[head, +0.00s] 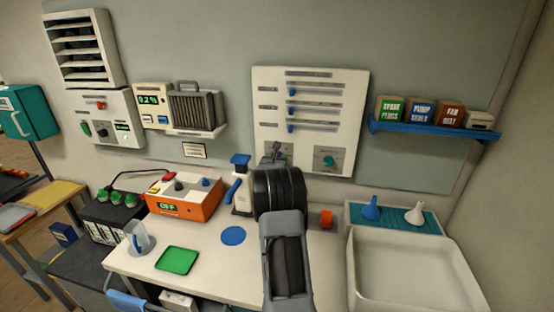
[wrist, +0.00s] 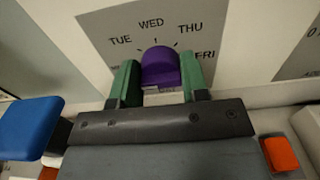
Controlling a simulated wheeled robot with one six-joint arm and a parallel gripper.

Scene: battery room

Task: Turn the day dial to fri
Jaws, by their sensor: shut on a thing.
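The day dial is a purple knob (wrist: 160,66) on a grey plate (wrist: 105,24) in the wrist view. The labels TUE, WED, THU and FRI arc around it, with FRI at the right. My gripper (wrist: 159,82) has its green fingers on either side of the knob and is shut on it. I cannot make out a pointer mark on the knob, so its setting is unclear. In the head view my gripper (head: 272,154) is at the lower left of the white wall panel (head: 350,95) and hides the dial.
A second dial, teal (head: 328,161), sits to the right on the same panel. A sink (head: 410,270) is farther right.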

